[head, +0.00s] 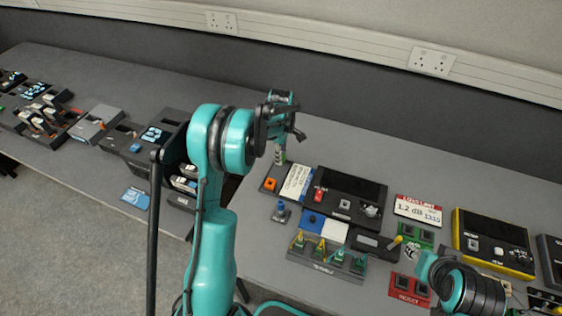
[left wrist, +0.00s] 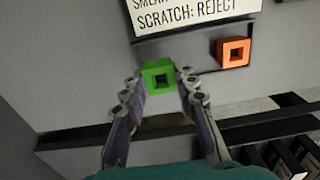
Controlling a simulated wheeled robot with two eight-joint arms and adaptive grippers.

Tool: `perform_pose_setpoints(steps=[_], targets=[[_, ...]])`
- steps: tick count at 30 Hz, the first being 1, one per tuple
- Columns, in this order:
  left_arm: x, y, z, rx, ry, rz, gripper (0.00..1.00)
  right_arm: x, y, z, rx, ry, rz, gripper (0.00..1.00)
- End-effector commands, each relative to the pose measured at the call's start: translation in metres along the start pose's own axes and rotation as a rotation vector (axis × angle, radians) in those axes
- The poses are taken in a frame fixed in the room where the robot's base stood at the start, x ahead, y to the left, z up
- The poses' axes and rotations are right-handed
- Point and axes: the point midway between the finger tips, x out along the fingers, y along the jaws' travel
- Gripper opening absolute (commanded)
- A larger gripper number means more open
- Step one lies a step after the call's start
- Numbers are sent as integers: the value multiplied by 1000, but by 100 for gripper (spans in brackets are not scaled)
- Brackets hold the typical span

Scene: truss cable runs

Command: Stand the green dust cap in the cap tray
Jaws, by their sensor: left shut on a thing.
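The green dust cap (left wrist: 158,77) is a small square block with a square hole. It sits between the fingertips of my left gripper (left wrist: 160,84), which is shut on it. In the head view my left gripper (head: 280,155) points down near the grey tray strip with the orange cap (head: 270,184). That orange cap also shows in the left wrist view (left wrist: 235,53), to the right of the green one. Whether the green cap touches the grey surface beneath it I cannot tell. My right arm shows at lower right; its fingers are not clear.
A blue part (head: 281,209), a rack of several green and yellow connectors (head: 328,258) and a red reject tray (head: 409,290) stand nearby. A black device (head: 345,190) is to the right. The bench behind is clear.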

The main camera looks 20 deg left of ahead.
Motion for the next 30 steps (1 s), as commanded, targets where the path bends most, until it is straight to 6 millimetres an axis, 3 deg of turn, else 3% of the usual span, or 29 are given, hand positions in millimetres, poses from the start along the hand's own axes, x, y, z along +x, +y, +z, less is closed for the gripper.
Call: perform_pose_setpoints(steps=[5, 17, 18, 20, 30], targets=[[30, 0, 0, 0, 0, 0, 17, 11, 0, 8, 0, 0, 0, 40], [34, 0, 1, 1, 0, 0, 17, 13, 0, 9, 0, 0, 0, 40], [34, 0, 1, 1, 0, 0, 36, 12, 0, 9, 0, 0, 0, 40], [33, 0, 1, 1, 0, 0, 49, 12, 0, 9, 0, 0, 0, 40], [31, 0, 1, 1, 0, 0, 49, 11, 0, 8, 0, 0, 0, 40]])
